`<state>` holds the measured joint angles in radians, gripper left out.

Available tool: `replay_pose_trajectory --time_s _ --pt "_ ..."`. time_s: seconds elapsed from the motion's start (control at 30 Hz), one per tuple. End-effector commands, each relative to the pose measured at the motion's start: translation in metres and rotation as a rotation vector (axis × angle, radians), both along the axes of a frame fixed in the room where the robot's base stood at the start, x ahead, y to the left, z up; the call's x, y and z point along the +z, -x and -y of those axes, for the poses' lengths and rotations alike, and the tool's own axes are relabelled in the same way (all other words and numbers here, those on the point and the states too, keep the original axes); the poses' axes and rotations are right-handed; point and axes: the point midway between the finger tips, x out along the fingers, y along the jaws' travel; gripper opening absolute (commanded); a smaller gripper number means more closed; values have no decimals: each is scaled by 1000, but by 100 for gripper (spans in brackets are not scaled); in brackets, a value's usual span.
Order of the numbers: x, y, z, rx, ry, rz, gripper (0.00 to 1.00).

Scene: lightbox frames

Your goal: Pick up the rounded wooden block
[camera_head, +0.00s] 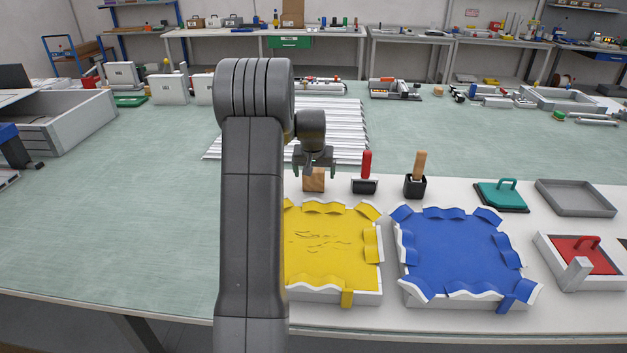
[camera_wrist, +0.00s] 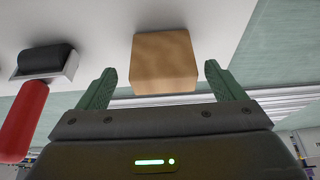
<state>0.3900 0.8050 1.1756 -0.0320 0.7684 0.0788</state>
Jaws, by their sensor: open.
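The wooden block (camera_head: 314,181) is a small light-brown block on the white board, behind the yellow-lined tray. In the wrist view the block (camera_wrist: 164,62) shows between and just beyond the two green fingers. My gripper (camera_head: 314,170) is above the block in the head view and points down. It also shows in the wrist view (camera_wrist: 158,84) with its fingers spread wide, one on each side of the block with gaps. Nothing is held.
A red-handled tool (camera_head: 366,172) and a wooden-handled tool (camera_head: 417,175) stand right of the block. A yellow-lined tray (camera_head: 345,298) and a blue-lined tray (camera_head: 455,300) lie in front. Ribbed metal sheets (camera_head: 340,130) lie behind. The green table at left is clear.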

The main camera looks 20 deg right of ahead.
Motion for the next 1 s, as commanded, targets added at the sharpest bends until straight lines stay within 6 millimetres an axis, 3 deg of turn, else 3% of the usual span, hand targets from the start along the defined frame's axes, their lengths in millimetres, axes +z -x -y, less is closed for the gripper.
replay_pose_trajectory --time_s 0.33,0.63,0.67,0.9,1.0 --pt "-37 -19 5 0 -1 -2 89" --pt "-42 -21 6 0 0 0 89" --pt "-42 -21 6 0 0 0 87" --pt "-42 -21 6 0 0 -1 40" --pt "-42 -21 6 0 0 0 39"
